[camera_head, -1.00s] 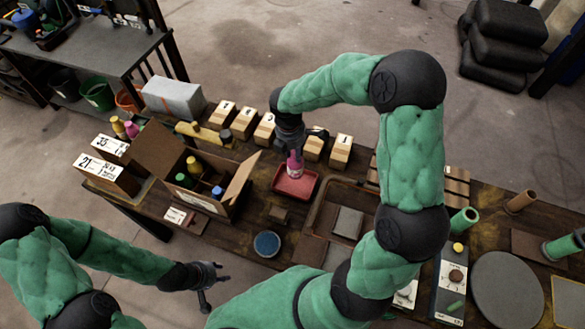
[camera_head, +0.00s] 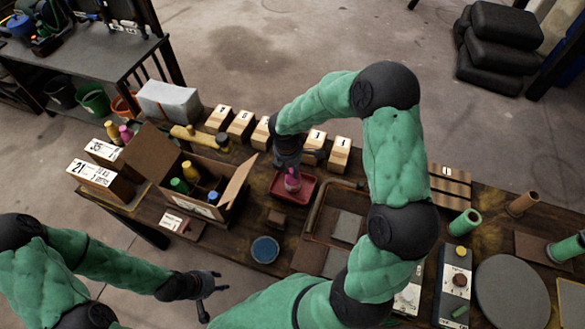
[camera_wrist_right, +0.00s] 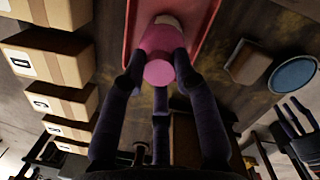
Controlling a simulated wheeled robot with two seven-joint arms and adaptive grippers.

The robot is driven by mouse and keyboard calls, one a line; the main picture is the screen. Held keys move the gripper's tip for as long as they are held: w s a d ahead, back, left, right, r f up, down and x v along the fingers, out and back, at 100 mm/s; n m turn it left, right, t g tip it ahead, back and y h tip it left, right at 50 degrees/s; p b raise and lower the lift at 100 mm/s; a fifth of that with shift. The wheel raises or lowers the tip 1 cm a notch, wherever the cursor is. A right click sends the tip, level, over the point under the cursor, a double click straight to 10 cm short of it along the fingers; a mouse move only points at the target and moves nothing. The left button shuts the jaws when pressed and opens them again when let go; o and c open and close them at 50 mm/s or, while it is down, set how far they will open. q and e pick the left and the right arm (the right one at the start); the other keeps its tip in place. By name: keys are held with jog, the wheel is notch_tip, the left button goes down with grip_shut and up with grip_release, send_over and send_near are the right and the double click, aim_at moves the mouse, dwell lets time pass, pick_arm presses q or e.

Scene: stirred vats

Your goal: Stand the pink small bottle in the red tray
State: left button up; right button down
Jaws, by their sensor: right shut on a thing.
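The pink small bottle (camera_head: 292,182) is upright inside the outline of the red tray (camera_head: 304,198), at about its middle. My right gripper (camera_head: 289,166) comes down from above and is shut on the bottle's top. In the right wrist view the fingers of my right gripper (camera_wrist_right: 160,72) close around the pink bottle (camera_wrist_right: 157,43), with the red tray (camera_wrist_right: 203,20) behind it. I cannot tell whether the bottle's base touches the tray floor. My left gripper (camera_head: 208,288) is open and empty, off the table's front edge.
An open cardboard box (camera_head: 205,205) with several bottles stands left of the tray. Several lettered boxes (camera_head: 316,140) line the back. A blue round dish (camera_head: 265,250) and a small brown block (camera_head: 276,217) lie in front. A larger brown tray (camera_head: 318,228) lies right of it.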

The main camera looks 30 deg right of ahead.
jog(key=c, duration=0.9)
grip_release()
jog(key=shift+c, duration=0.2)
jog(key=shift+r+p, duration=0.3)
jog(key=shift+r, duration=0.2)
notch_tip(320, 180, up, 11)
jog(key=a+p, duration=0.1)
jog(key=p, duration=0.2)
jog(key=shift+a, duration=0.25)
